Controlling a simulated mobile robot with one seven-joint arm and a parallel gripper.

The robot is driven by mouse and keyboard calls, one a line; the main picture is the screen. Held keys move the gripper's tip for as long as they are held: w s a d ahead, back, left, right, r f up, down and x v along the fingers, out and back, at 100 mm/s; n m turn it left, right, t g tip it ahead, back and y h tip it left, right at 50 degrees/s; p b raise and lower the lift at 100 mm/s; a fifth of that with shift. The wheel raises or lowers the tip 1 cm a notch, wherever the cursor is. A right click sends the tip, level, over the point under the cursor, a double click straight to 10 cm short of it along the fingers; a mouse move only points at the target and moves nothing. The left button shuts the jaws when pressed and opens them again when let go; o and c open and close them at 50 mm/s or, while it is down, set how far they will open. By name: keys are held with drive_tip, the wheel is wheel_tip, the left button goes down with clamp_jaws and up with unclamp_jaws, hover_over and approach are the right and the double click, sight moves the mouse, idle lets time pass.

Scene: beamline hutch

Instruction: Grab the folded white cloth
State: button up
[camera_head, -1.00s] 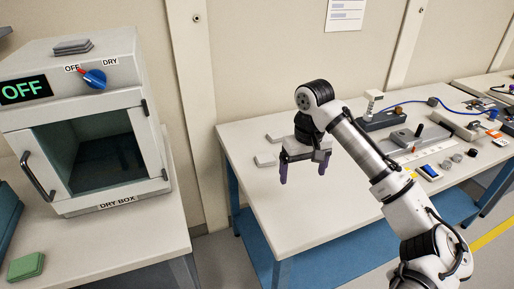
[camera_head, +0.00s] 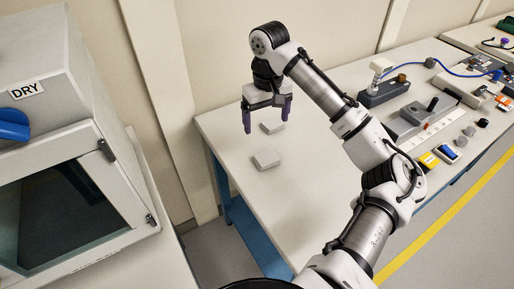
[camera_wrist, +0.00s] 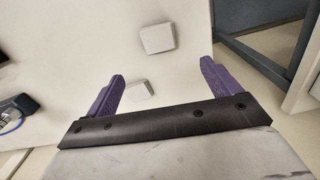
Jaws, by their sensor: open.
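Two small, flat whitish pads that look like folded cloth lie on the white table (camera_head: 228,140). I cannot tell for sure which one is the folded white cloth. The nearer pad (camera_head: 266,159) is fully in view and also shows in the wrist view (camera_wrist: 156,38). The farther pad (camera_head: 272,126) lies towards the wall, partly behind my gripper (camera_head: 265,125). In the wrist view this farther pad (camera_wrist: 138,91) shows between the purple fingers, its lower edge cut off by the palm. My gripper is open and empty, pointing down above the table, apart from both pads.
A dry box (camera_head: 75,190) with a dark window stands at the left. Several instruments, including a grey block with a blue cable (camera_head: 384,94), occupy the table's right part. The table's front left part is clear. A yellow floor line (camera_head: 440,218) runs at the right.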

hover_over(266, 157)
drive_tip(key=f, duration=0.8)
drive_tip(key=shift+w+a+f, duration=0.15)
drive_tip(key=shift+w+a, duration=0.05)
drive_tip(key=shift+s+d+f, duration=0.15)
drive_tip(key=shift+f, duration=1.2)
drive_tip(key=shift+s+d+f, duration=0.1)
drive_tip(key=shift+f, duration=1.25)
drive_tip(key=c, duration=1.1)
